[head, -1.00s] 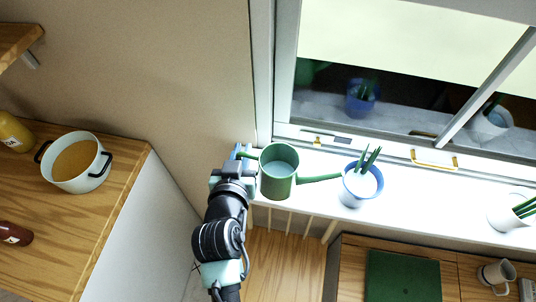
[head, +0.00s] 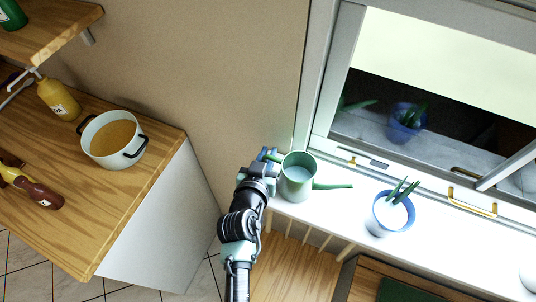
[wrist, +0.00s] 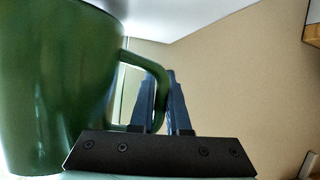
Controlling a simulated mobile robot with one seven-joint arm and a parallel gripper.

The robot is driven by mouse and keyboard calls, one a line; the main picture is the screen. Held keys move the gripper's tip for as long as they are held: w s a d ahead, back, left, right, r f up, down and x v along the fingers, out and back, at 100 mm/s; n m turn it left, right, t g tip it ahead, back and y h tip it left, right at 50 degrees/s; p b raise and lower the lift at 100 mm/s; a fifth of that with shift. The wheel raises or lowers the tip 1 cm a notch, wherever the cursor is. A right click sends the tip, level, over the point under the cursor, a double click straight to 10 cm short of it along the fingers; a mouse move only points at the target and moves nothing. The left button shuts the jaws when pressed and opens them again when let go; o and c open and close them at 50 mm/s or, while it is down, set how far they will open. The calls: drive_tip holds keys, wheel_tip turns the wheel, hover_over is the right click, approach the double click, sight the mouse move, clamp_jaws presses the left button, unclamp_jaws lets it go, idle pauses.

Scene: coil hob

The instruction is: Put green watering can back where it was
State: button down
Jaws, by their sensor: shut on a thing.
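The green watering can (head: 297,180) is at the left end of the white window sill in the head view, upright, its spout pointing right. My gripper (head: 268,156) is at the can's left side, shut on its handle. In the wrist view the can (wrist: 50,85) fills the left side, and its handle loop (wrist: 158,80) passes between the blue fingers of my gripper (wrist: 162,95). Whether the can's base touches the sill I cannot tell.
A blue pot with green shoots (head: 391,213) stands on the sill right of the spout. The window frame (head: 330,75) rises behind. A wooden counter (head: 85,215) at left holds a white pot (head: 113,140), a yellow bottle (head: 58,99) and a dark red bottle (head: 38,192).

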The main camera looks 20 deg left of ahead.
drive_tip(key=shift+f, duration=0.15)
drive_tip(key=shift+f, duration=0.2)
drive_tip(key=c, duration=0.9)
unclamp_jaws()
drive_tip(key=shift+r, duration=0.2)
drive_tip(key=shift+s, duration=0.35)
drive_tip(key=b+v, duration=0.1)
drive_tip(key=v, duration=1)
